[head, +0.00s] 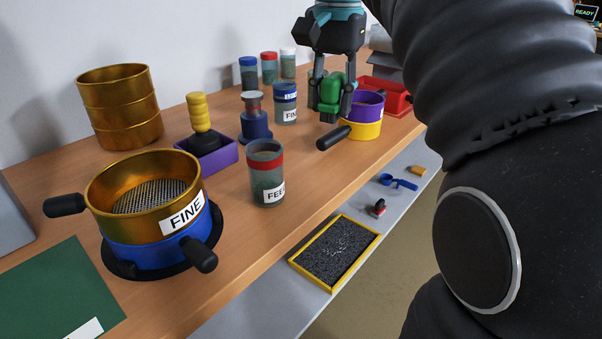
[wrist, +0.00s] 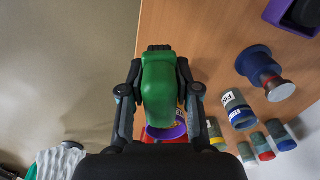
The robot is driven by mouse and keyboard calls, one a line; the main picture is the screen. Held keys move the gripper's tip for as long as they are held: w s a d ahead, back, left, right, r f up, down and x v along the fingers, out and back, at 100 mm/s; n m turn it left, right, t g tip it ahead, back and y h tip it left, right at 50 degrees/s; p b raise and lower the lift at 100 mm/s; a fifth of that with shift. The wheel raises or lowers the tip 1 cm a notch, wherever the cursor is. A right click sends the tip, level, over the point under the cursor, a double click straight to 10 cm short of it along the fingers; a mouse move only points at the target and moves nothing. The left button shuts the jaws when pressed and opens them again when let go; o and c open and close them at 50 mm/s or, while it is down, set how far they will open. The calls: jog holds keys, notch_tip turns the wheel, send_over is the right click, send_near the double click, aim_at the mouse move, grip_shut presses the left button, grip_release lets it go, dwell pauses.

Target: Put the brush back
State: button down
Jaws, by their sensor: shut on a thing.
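My gripper (head: 331,112) is shut on a green brush (head: 332,90), holding it above the right part of the wooden bench. In the wrist view the brush (wrist: 160,92) sits between the two fingers, with dark bristles at its far end. A purple and yellow cup (head: 361,129) stands just behind and to the right of the gripper, partly hidden by it; a black handle (head: 333,137) shows in front of it. Whether the brush touches anything below is unclear in the head view. No place clearly marked for the brush can be made out.
A red bin (head: 393,98) stands at the far right. A blue-based stamp (head: 254,125), a FINE jar (head: 285,104) and a FEED jar (head: 266,180) stand to the left. A purple tray (head: 222,160) holds a yellow-knobbed tool. A gold sieve (head: 130,205) is nearer. A lower shelf carries a yellow-framed tray (head: 293,262).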

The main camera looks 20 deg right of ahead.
jog(key=s+d+m, duration=0.2)
jog(key=s+d, duration=0.1)
jog(key=d, duration=0.3)
jog(key=b, duration=0.1)
send_over(301, 173)
jog(key=shift+m, duration=0.4)
notch_tip(301, 173, down, 8)
jog(key=shift+s+f, duration=0.1)
jog(key=shift+f, duration=0.05)
jog(key=shift+f+b, duration=0.45)
jog(key=shift+f, duration=1.55)
jog(key=shift+f, duration=0.1)
jog(key=c, duration=0.8)
grip_release()
notch_tip(301, 173, up, 12)
jog(key=p, duration=0.2)
jog(key=shift+p, duration=0.3)
